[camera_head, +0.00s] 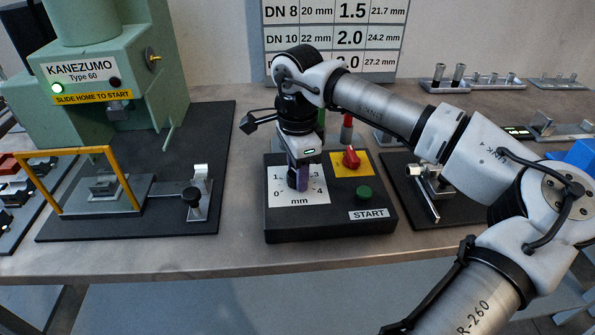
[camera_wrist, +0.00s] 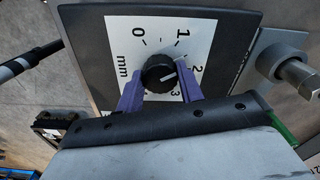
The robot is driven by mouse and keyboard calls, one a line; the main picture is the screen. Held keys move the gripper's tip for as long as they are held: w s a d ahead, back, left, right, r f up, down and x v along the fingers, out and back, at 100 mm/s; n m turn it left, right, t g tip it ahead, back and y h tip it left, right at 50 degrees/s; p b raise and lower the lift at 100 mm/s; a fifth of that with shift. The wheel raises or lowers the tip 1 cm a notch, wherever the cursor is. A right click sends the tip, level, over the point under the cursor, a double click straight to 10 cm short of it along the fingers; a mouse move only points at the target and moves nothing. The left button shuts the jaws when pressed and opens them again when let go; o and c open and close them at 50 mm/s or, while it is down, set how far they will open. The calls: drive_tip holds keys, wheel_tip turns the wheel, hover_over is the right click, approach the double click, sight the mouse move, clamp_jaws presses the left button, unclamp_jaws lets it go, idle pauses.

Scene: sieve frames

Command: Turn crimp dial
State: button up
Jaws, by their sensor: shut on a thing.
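The black crimp dial (camera_wrist: 158,70) sits on a white scale plate (camera_wrist: 122,30) marked 0 to 4 and mm. Its white pointer line points roughly toward the 2. My gripper (camera_wrist: 160,76) has its purple fingers on either side of the dial and is shut on it. In the head view my gripper (camera_head: 297,178) reaches down to the white scale plate (camera_head: 315,196) on the black control box (camera_head: 335,222). The dial is mostly hidden behind the fingers there.
The box also carries a red knob (camera_head: 351,158) on a yellow plate and a green START button (camera_head: 364,193). A green KANEZUMO press (camera_head: 110,55) stands left. A chart (camera_head: 390,40) hangs behind. Metal fixtures (camera_head: 432,185) lie right of the box.

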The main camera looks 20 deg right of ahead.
idle(0.3)
drive_tip(key=o, duration=1)
drive_tip(key=shift+r, duration=0.1)
wheel_tip(320, 180, up, 14)
drive_tip(key=b, duration=0.1)
drive_tip(key=shift+f, duration=0.2)
